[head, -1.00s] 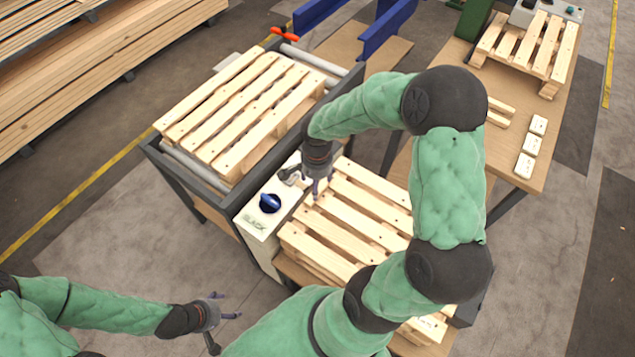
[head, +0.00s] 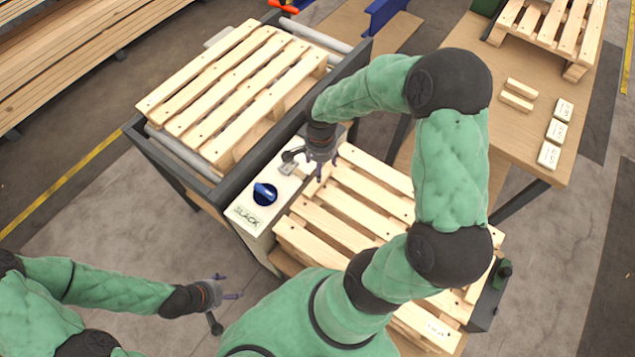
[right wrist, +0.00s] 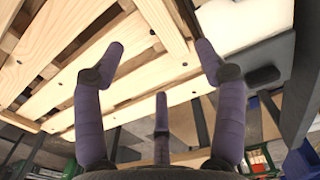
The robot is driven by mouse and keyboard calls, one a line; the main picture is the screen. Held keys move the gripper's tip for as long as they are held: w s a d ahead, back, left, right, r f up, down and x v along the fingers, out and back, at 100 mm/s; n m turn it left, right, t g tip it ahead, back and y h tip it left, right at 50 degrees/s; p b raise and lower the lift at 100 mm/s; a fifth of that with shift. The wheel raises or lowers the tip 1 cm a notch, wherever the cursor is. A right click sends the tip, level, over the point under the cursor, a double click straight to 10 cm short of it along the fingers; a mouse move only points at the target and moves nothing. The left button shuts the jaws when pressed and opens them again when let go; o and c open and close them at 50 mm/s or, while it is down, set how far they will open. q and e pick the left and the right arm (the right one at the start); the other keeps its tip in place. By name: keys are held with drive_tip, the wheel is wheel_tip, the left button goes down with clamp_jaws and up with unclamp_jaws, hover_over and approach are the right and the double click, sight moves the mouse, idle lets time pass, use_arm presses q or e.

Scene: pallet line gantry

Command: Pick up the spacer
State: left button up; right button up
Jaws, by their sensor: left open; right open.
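No part carries a readable spacer label. Three pale marked blocks (head: 556,132) lie in a row near that table's edge. My right gripper (head: 322,172) is open and empty over the left edge of the near pallet (head: 350,215), beside the control box. In the right wrist view its spread fingers (right wrist: 160,70) have pallet boards behind them. My left gripper (head: 232,296) is open and empty over the floor at lower left.
A pallet (head: 235,90) lies on the dark-framed roller conveyor (head: 190,165). The control box (head: 255,212) has a blue knob and the word SLACK. Another pallet (head: 550,30) stands on the wooden table (head: 480,110). Stacked boards (head: 70,50) fill the upper left.

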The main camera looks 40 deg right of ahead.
wheel_tip(320, 180, down, 4)
drive_tip(key=shift+f+b, duration=0.25)
drive_tip(key=shift+b, duration=0.4)
drive_tip(key=f+b, duration=0.2)
drive_tip(key=f, duration=0.3)
drive_tip(key=shift+a, duration=0.2)
drive_tip(key=c, duration=1.2)
